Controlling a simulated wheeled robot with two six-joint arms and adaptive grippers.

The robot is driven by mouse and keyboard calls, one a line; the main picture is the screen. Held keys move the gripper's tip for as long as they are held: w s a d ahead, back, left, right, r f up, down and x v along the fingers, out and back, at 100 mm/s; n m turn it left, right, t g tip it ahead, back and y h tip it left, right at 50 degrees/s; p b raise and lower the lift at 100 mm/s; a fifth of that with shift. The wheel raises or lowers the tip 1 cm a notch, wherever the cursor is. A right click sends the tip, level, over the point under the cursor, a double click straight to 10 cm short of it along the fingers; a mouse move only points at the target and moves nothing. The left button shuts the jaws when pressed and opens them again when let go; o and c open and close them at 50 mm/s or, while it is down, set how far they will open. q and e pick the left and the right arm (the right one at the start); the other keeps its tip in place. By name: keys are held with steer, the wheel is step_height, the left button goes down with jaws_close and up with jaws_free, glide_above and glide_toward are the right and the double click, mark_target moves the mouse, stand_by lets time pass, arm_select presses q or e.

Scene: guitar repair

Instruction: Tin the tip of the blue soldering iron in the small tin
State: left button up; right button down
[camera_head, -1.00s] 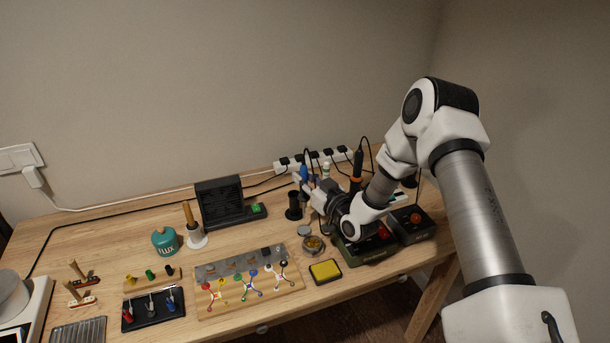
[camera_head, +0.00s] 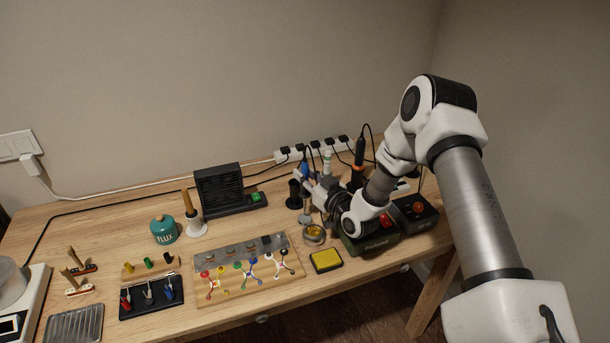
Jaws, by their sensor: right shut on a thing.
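My right gripper (camera_head: 312,187) is at the back right of the bench, turned to the left and partly hidden by its own wrist. It is shut on the blue soldering iron (camera_head: 304,170), whose blue handle shows just above the fingers. The iron's tip is too small to make out. A small grey tin (camera_head: 305,218) stands just below the gripper in the picture. I cannot tell whether the tip touches it. A round tin with yellowish filling (camera_head: 314,235) stands just in front of the small tin. My left gripper is not in view.
A black stand (camera_head: 293,194) is left of the gripper. Green (camera_head: 370,244) and dark (camera_head: 414,213) soldering stations stand below my right arm. A yellow sponge tray (camera_head: 326,260) is at the front.

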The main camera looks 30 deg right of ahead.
mark_target(305, 163)
steer(key=shift+f, duration=0.15)
stand_by(0.5)
steer(key=shift+f+b, duration=0.45)
steer(key=shift+b, duration=0.1)
steer(key=shift+f, duration=0.1)
stand_by(1.7)
step_height(305, 163, up, 7)
steer(key=p, duration=0.5)
stand_by(0.3)
